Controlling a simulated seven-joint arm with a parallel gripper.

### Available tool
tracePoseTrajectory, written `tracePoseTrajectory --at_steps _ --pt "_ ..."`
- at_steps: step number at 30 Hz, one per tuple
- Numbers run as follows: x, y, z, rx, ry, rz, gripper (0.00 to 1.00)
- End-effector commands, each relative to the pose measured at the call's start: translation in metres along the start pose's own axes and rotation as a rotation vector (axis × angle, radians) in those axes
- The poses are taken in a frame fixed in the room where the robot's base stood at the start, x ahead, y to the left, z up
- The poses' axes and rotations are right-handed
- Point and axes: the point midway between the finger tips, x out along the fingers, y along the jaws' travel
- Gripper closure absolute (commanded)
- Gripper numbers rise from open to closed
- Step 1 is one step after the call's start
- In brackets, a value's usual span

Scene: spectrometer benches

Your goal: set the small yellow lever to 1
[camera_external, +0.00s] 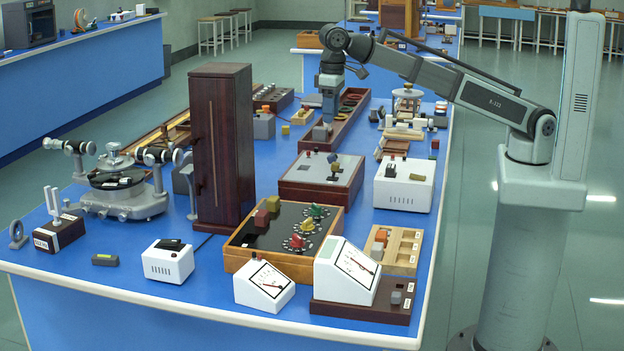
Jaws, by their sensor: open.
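A wooden box with a black top (261,247) stands near the front middle of the blue bench. A small yellow pointer lever (306,226) sits on the middle of its three round white dials, between a green lever (315,211) and a red lever (297,241). The dial marks are too small to read, so I cannot tell its setting. My gripper (328,119) points down over the long wooden tray at the back, well behind and apart from the lever. It is open; its fingertips are hard to make out.
A tall dark wooden cabinet (221,150) stands left of the black-topped box. Red and olive blocks (267,210) rest on that box's top. Two white slanted meters (264,286) (346,272) stand in front. A grey-topped box (320,180) lies behind, with a small upright knob.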

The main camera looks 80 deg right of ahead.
Motion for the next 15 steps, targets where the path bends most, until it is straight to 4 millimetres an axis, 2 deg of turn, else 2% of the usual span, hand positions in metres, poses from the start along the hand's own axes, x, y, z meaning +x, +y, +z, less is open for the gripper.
tracePoseTrajectory --at_steps 15 --pt "0.013 0.06 -0.058 0.062 0.07 0.064 0.51"
